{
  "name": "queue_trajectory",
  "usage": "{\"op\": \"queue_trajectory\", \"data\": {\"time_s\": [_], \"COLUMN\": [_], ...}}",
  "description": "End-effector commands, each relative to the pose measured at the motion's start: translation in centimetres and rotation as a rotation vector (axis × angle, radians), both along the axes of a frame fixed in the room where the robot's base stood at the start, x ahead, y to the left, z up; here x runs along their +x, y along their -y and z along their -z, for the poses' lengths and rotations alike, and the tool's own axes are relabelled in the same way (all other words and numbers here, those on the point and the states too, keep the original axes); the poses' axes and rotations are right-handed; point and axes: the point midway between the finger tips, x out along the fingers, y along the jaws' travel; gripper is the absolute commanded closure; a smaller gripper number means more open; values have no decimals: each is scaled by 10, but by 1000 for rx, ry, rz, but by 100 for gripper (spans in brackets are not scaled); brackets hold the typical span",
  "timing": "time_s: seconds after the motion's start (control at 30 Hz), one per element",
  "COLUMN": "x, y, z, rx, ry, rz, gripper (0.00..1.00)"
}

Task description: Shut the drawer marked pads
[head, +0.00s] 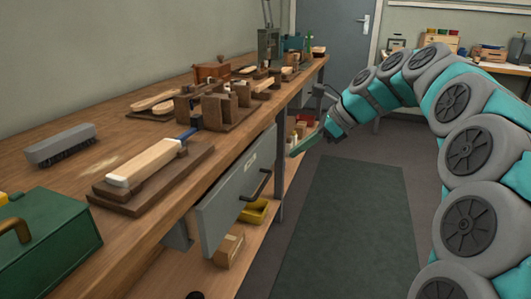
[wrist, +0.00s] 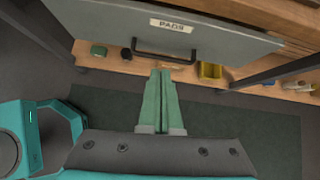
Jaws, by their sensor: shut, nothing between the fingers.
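The grey drawer (head: 235,188) hangs under the workbench and stands pulled out from it.
The workbench (head: 70,187) carries wooden brush blocks, a grey brush (head: 60,146) and a green toolbox (head: 45,240). A lower shelf (head: 206,275) holds a yellow bin (head: 253,212) and a cardboard box (head: 229,249). A bench leg (head: 279,170) stands beside the drawer. The floor mat (head: 350,230) is clear.

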Motion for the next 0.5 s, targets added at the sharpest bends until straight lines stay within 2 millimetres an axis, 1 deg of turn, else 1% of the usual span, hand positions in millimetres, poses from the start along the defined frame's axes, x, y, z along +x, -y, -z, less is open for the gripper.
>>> {"op": "queue_trajectory", "data": {"time_s": [0.1,0.23,0.37,0.5], "x": [-5,-5,0,7], "y": [1,-4,-17,-35], "z": [-1,5,18,38], "rx": [47,56,53,52], "ry": [-58,-73,-72,-71], "rz": [40,48,48,46], "gripper": [100,100,100,100]}}
